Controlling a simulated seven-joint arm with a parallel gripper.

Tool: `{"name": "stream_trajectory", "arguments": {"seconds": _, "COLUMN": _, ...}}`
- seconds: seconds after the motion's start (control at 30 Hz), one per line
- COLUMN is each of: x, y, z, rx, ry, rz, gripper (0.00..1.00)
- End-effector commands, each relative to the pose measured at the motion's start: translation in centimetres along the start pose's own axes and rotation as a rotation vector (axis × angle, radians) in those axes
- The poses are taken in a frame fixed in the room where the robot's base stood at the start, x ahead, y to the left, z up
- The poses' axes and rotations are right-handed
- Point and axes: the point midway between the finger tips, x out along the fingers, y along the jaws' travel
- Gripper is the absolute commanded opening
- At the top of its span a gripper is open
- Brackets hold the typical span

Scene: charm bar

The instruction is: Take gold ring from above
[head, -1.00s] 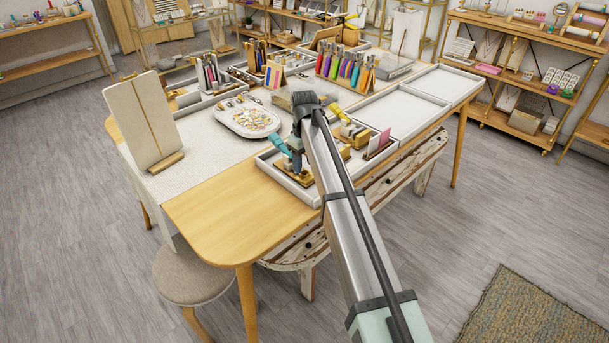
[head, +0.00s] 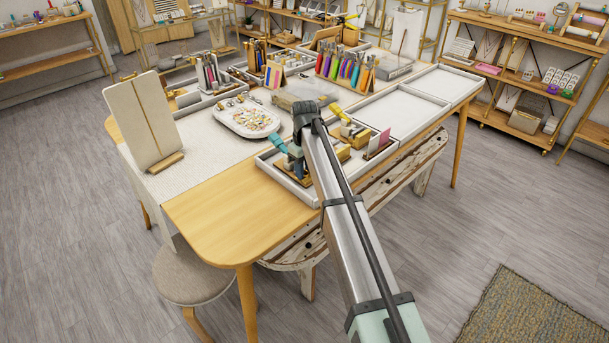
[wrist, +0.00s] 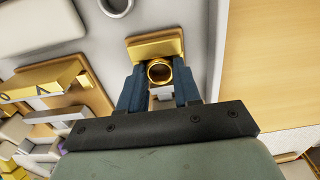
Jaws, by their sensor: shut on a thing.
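The gold ring (wrist: 159,71) shows in the wrist view between my gripper's two dark blue fingers, its round opening facing the camera. My gripper (wrist: 160,88) is shut on it. A gold-coloured block (wrist: 155,47) lies just beyond the ring and the fingertips. I cannot tell whether the ring touches it. In the head view my gripper (head: 298,163) is low over the front tray (head: 268,165) on the table; the ring is too small to make out there, and my arm hides part of the tray.
A white dish of small gold pieces (head: 236,121) stands behind and left of the tray. Gold-coloured display blocks (wrist: 60,90) sit left of my gripper. Bare wooden tabletop (head: 225,205) lies at the front left. Empty white trays (head: 398,112) lie to the right.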

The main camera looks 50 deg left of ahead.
Motion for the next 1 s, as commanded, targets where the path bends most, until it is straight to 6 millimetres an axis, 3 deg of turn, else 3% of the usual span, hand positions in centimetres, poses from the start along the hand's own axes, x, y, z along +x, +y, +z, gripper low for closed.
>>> {"name": "stream_trajectory", "arguments": {"seconds": 0.07, "x": 0.0, "y": 0.0, "z": 0.0, "rx": 0.0, "ry": 0.0, "rz": 0.0, "gripper": 0.07}}
{"name": "stream_trajectory", "arguments": {"seconds": 1.0, "x": -3.9, "y": 0.0, "z": 0.0, "rx": 0.0, "ry": 0.0, "rz": 0.0, "gripper": 0.07}}
